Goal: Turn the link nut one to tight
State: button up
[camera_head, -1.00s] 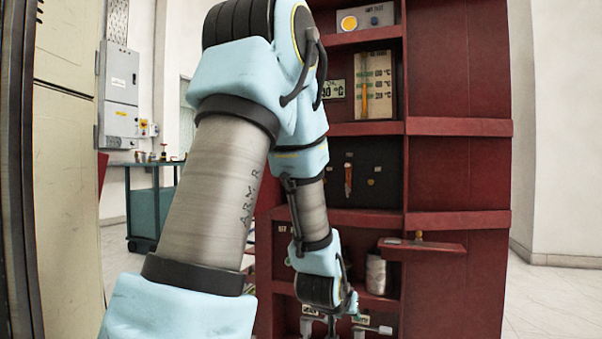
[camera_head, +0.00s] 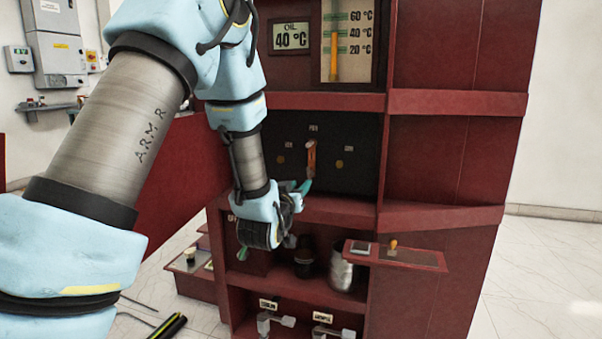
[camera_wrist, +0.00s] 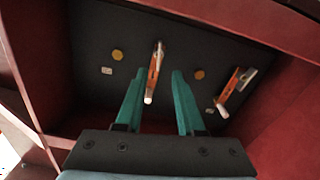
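A dark panel (camera_head: 350,178) in the red cabinet carries an upright orange link bar (camera_head: 311,158) and a round yellow disc (camera_head: 339,164). The wrist view shows two orange bars with pale ends, one near the middle (camera_wrist: 153,75) and one at right (camera_wrist: 229,90), with yellow discs (camera_wrist: 117,55) beside them. I cannot tell which part is link nut one. My gripper (camera_wrist: 157,73) has two green fingers spread apart, with the middle bar showing in the gap. Contact cannot be judged. In the head view, my gripper (camera_head: 303,187) is just below the bar.
A red shelf edge (camera_head: 340,212) runs below the panel. A metal can (camera_head: 341,270) and a dark cylinder (camera_head: 304,262) stand on the lower shelf. A small red ledge (camera_head: 405,257) juts out at right. Valve-like fittings (camera_head: 275,321) are at the bottom. Clear floor (camera_head: 550,270) lies at right.

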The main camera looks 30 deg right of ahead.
aim_at(308, 176)
jog(key=x, duration=0.8)
jog(key=shift+s+d, duration=0.1)
grip_shut()
